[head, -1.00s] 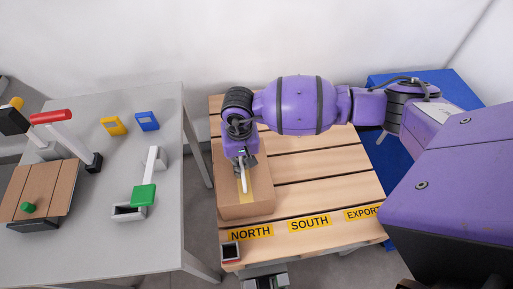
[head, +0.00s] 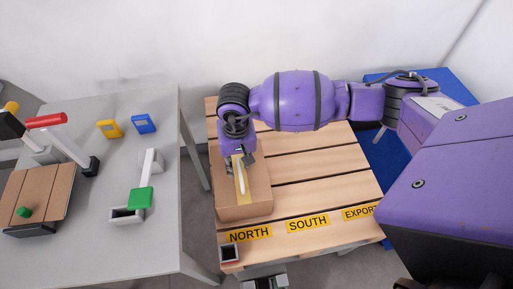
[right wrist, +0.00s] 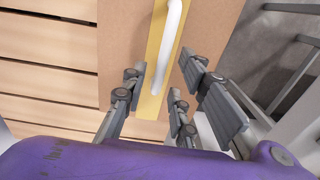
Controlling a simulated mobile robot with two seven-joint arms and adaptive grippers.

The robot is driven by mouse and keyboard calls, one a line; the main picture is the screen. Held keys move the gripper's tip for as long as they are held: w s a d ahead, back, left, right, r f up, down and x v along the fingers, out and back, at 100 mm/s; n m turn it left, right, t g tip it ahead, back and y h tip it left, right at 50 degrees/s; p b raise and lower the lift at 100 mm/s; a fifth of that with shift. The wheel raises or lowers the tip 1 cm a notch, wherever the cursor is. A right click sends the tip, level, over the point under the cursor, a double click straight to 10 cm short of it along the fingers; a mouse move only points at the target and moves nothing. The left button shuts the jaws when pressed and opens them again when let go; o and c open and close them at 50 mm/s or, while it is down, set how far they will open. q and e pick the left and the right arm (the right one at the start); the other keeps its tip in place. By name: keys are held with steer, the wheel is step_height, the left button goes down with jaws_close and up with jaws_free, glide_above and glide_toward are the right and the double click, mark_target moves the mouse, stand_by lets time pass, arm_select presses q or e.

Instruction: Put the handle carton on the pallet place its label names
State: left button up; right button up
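The handle carton (head: 260,190) is a brown box with a yellow strip and a white handle (head: 241,178) on top. It rests on the wooden pallet (head: 320,170) at its left end, behind the NORTH label (head: 249,234). My right gripper (head: 239,157) is above the far part of the carton. In the right wrist view its fingers (right wrist: 170,98) are spread apart, one set on each side of the handle's line, and do not close on the handle (right wrist: 168,45). The carton's own destination label cannot be read. My left gripper does not show.
SOUTH (head: 308,223) and EXPORT (head: 360,212) labels mark the pallet's front edge; the boards behind them are clear. A small dark tray (head: 229,253) sits at the near left corner. The grey table (head: 150,235) at left holds a lever, cards and a wooden-topped box.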

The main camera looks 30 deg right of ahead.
step_height(320, 180, up, 11)
steer(key=shift+d+b, duration=0.15)
steer(key=shift+b, duration=0.15)
steer(key=shift+f, duration=0.1)
